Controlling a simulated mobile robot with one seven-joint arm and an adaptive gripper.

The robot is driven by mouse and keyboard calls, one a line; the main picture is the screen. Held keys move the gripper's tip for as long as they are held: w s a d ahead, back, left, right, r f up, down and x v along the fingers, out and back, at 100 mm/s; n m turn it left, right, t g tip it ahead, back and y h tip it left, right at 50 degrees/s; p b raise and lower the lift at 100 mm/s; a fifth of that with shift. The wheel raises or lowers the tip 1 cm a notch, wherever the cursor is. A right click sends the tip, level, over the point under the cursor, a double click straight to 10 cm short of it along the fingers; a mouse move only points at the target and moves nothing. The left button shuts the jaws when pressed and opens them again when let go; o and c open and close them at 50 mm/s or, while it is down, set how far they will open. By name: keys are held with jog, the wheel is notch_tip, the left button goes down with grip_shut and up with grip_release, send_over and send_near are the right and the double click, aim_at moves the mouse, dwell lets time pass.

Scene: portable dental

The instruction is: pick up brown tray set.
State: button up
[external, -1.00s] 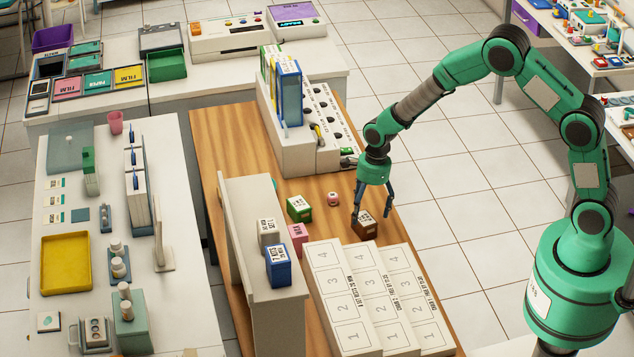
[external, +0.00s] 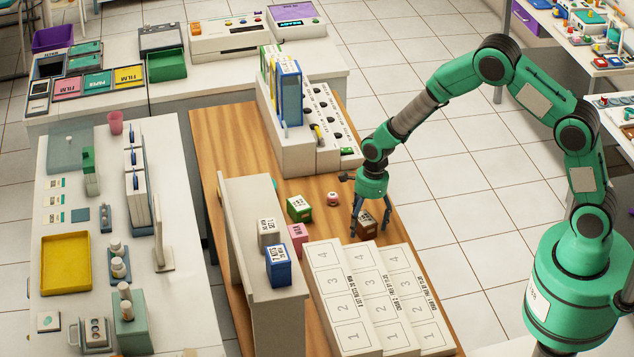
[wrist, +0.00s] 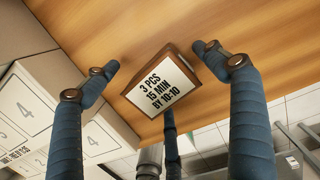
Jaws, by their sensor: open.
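The brown tray set (external: 368,228) is a small brown box on the wooden table, behind the numbered white boards in the external view. In the wrist view the brown tray set (wrist: 161,80) shows a white label reading "3 PCS 15 MIN BY 10:10". My gripper (external: 369,222) is open just above and around it. In the wrist view my gripper (wrist: 154,60) has its fingers on the left and right of the box, with a gap on each side.
White boards numbered 1 to 4 (external: 375,290) stand close in front. A green box (external: 299,208), a small red-and-white item (external: 333,198) and a pink box (external: 298,236) stand to the left. A white rack (external: 310,150) is behind. The wooden table's (external: 225,150) right edge is near.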

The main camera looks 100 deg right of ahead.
aim_at(365, 218)
jog(key=c, duration=1.7)
jog(key=shift+r+p, duration=1)
jog(key=shift+r, duration=4.05)
